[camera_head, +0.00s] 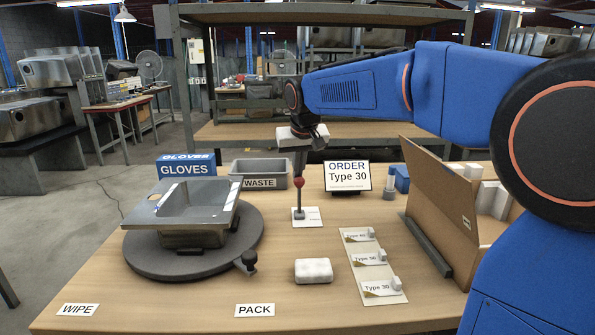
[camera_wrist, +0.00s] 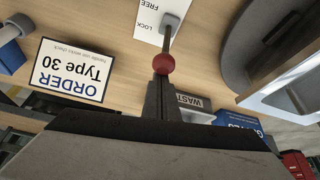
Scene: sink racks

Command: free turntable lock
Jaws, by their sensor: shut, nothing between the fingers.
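The turntable lock is a lever with a red ball knob (camera_head: 299,182) on a thin rod. It rises from a small white plate (camera_head: 314,221). In the wrist view the plate (camera_wrist: 148,31) reads LOCK and FREE; I cannot tell which word the rod stands at. My gripper (camera_head: 300,170) points down over the red knob with its fingers shut and empty. In the wrist view its fingertips (camera_wrist: 160,82) are right at the knob (camera_wrist: 163,64); whether they touch it is unclear. The dark round turntable (camera_head: 150,262) stands at left with a grey metal sink (camera_head: 225,212) on it.
A waste bin (camera_head: 258,168), a blue gloves box (camera_head: 185,168) and an order sign (camera_head: 347,176) stand behind.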

